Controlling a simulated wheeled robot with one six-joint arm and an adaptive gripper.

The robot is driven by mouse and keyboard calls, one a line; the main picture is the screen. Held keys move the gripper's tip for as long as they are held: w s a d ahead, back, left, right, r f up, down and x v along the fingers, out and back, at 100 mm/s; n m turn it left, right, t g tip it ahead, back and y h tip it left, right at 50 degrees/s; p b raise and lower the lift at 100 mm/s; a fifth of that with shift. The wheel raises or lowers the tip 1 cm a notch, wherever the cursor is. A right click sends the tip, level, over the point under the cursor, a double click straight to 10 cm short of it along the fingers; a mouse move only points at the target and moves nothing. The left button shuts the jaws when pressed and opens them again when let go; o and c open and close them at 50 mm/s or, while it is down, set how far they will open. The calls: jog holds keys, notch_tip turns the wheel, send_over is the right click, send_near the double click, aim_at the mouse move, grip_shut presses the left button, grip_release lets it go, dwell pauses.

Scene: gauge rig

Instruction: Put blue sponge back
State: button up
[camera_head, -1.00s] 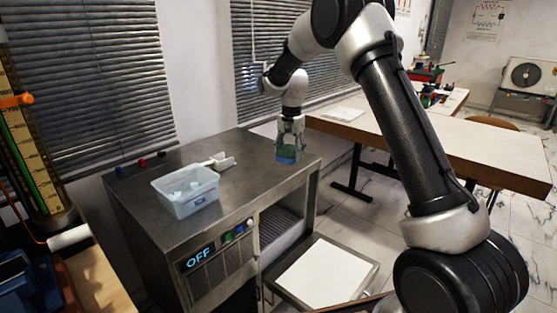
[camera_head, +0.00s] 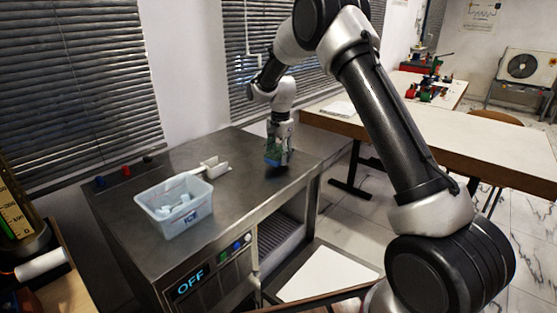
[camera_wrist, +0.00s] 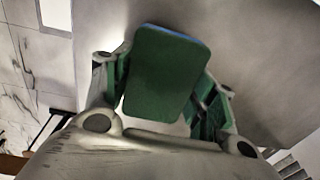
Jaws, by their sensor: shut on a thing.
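The blue sponge (camera_head: 272,153), with a green face, is in the jaws of my gripper (camera_head: 279,147) over the right part of the metal counter. In the wrist view the sponge (camera_wrist: 163,72) shows its green side and a thin blue edge. The gripper's fingers (camera_wrist: 165,95) are on either side of it, and they are shut on it. In the head view the sponge is low, close to the counter top; I cannot tell whether it touches.
A clear bin marked ICE (camera_head: 174,207) with white pieces stands on the counter (camera_head: 235,200), left of the gripper. A small white holder (camera_head: 212,168) lies behind it. The counter front shows OFF (camera_head: 190,282). A wooden table (camera_head: 450,140) stands right.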

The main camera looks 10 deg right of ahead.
aim_at(280, 153)
jog(key=shift+f, duration=1.1)
jog(key=o, duration=1.1)
jog(key=shift+f, duration=0.1)
jog(key=shift+c, duration=0.2)
jog(key=r, duration=1.2)
jog(key=shift+s+d+r, duration=0.2)
jog(key=shift+s, duration=0.05)
jog(key=s+d+r+n+t, duration=0.1)
jog(key=s+d+r+n, duration=0.1)
jog(key=s+d+r, duration=0.45)
jog(key=s+d+r+n+t, duration=0.1)
jog(key=s+d+r+n, duration=0.2)
jog(key=s+r, duration=0.7)
jog(key=s+d+f+n+t, duration=0.1)
jog(key=s+d+f+n, duration=0.1)
jog(key=s, duration=1.1)
jog(key=s+d+f+n, duration=0.2)
jog(key=s+d+n, duration=0.1)
jog(key=s, duration=1.1)
jog(key=shift+n+t, duration=0.4)
